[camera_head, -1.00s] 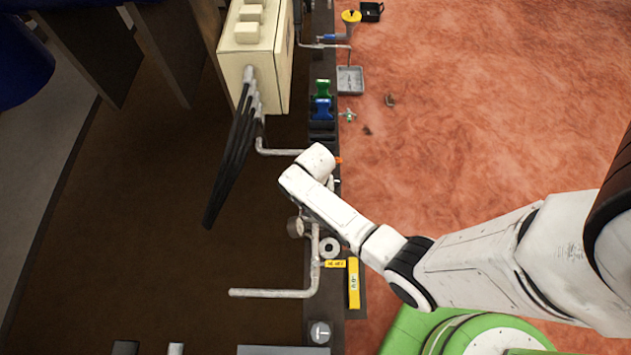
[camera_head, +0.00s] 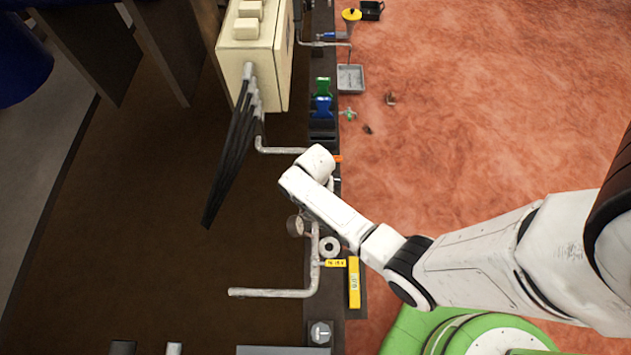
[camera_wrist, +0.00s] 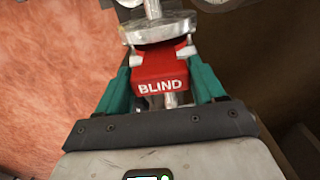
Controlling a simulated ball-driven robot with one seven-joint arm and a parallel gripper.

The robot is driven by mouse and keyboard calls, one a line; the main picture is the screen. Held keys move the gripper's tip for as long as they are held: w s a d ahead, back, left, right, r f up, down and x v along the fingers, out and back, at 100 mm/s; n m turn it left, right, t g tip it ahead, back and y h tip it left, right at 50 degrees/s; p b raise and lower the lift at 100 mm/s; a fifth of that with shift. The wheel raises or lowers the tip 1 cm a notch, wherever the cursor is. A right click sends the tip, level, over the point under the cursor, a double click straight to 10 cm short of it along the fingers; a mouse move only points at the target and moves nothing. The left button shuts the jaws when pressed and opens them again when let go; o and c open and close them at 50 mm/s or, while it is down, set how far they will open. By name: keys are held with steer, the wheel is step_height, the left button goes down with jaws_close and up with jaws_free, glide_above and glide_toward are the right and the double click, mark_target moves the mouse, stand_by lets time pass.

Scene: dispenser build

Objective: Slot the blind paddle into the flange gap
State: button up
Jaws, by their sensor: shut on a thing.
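The red blind paddle (camera_wrist: 160,80), marked BLIND, shows in the wrist view between the green fingers of my gripper (camera_wrist: 158,70). My gripper is shut on it. The paddle's far end meets the round metal flange (camera_wrist: 158,28) on a pipe. The flange covers that end, so I cannot tell how deep it sits in the gap. A short piece of pipe (camera_wrist: 170,99) shows below the paddle. In the head view my arm hides the gripper, paddle and flange.
Green (camera_head: 322,86) and blue (camera_head: 322,106) clips, a grey tray (camera_head: 350,78) and a cream box (camera_head: 252,65) stand farther up.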

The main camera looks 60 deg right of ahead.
steer(key=o, duration=1.5)
steer(key=shift+c, duration=0.2)
steer(key=shift+o, duration=0.2)
steer(key=shift+r+p, duration=4.05)
